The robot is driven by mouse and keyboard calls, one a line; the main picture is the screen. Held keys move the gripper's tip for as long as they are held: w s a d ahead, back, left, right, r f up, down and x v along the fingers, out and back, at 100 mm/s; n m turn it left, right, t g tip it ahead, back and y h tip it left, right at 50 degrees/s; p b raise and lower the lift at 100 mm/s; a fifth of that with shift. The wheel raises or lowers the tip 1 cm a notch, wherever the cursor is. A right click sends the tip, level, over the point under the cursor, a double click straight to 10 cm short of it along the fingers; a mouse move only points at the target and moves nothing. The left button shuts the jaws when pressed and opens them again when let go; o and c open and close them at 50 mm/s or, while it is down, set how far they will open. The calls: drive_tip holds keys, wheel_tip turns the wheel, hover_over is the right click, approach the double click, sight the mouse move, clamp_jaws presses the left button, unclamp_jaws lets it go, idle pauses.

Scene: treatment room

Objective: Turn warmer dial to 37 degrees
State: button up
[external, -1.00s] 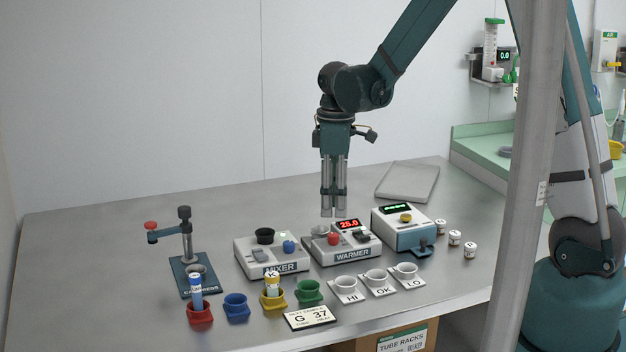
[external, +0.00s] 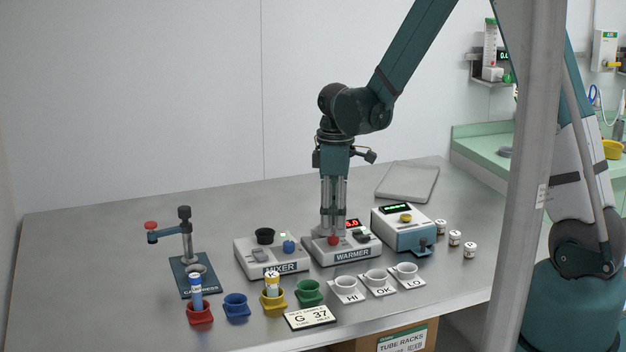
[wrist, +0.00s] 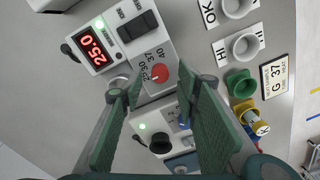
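The warmer (external: 352,255) is a pale box with a red dial (external: 333,240) on its top. In the wrist view the red dial (wrist: 160,73) has 25, 30, 37 and 40 marked around it; its exact pointing is hard to tell. The warmer's red display (wrist: 93,50) reads 25.0. My gripper (external: 333,231) points down over the warmer, its fingertips close to the dial. In the wrist view my gripper (wrist: 163,86) is open, one finger to each side of the dial. I cannot tell whether the fingers touch it.
The mixer (external: 272,257) stands just left of the warmer, and a teal-fronted device (external: 403,232) just right. White HI, OK and LO cups (external: 376,277) and a card (external: 311,317) reading G 37 are in front.

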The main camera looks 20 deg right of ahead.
sight(333, 239)
drive_tip(key=shift+f, duration=1.35)
drive_tip(key=shift+c, duration=0.6)
drive_tip(key=c, duration=0.8)
drive_tip(key=shift+o, duration=0.2)
